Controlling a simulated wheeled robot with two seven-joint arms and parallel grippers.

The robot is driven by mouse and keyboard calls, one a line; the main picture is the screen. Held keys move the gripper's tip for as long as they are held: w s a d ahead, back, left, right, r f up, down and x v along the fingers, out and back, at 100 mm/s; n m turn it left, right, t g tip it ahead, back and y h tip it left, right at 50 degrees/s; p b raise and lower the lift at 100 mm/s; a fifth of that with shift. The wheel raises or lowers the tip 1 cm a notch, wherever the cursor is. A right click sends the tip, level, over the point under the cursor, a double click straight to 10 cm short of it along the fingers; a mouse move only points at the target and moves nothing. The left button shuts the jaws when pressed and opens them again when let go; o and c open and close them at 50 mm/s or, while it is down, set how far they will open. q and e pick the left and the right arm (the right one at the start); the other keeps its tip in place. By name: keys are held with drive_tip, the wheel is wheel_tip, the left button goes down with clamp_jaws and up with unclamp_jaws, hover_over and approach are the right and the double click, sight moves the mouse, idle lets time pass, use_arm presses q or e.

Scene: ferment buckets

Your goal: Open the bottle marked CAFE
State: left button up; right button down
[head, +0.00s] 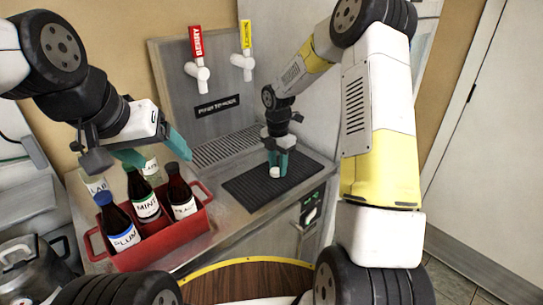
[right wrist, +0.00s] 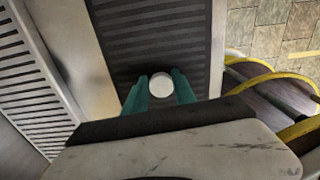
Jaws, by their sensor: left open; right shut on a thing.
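My left gripper (head: 154,150) is open above the necks of the bottles in a red carrier (head: 145,260). The carrier holds a dark bottle with a blue cap marked PLUM (head: 117,225), a dark bottle marked MINT (head: 143,197) and a dark bottle with a partly hidden label (head: 181,194). Paler bottles (head: 95,184) show behind them, labels only partly readable. I can read CAFE on no bottle. My right gripper (head: 276,163) is shut on a small round white thing (right wrist: 161,85), low over the black mat. It also shows in the head view (head: 275,172); whether it touches the mat is unclear.
The ribbed black mat (head: 250,190) lies on the metal counter, right of the carrier. A slotted drip grate (head: 220,147) lies behind it. A red-handled tap (head: 197,55) and a yellow-handled tap (head: 245,50) are on the back panel. A metal pot (head: 30,270) stands lower left.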

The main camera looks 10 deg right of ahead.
sight(277, 169)
drive_tip(key=shift+f, duration=0.1)
drive_tip(key=c, duration=1)
unclamp_jaws()
wheel_tip(277, 169, up, 12)
drive_tip(key=s+d+r+m+t, duration=0.2)
drive_tip(key=s+r+m+t, duration=0.1)
drive_tip(key=s+r+m, duration=0.85)
drive_tip(key=s+m+t, duration=0.1)
drive_tip(key=s+m, duration=0.3)
drive_tip(key=s, duration=0.1)
drive_tip(key=s+r+m+t+y, duration=0.1)
drive_tip(key=s+m, duration=0.4)
drive_tip(key=s+r+m+t+y, duration=0.1)
drive_tip(key=s+m, duration=0.3)
drive_tip(key=s, duration=0.1)
drive_tip(key=shift+s+d+m, duration=0.2)
drive_tip(key=shift+s+m, duration=0.05)
drive_tip(key=shift+s, duration=0.05)
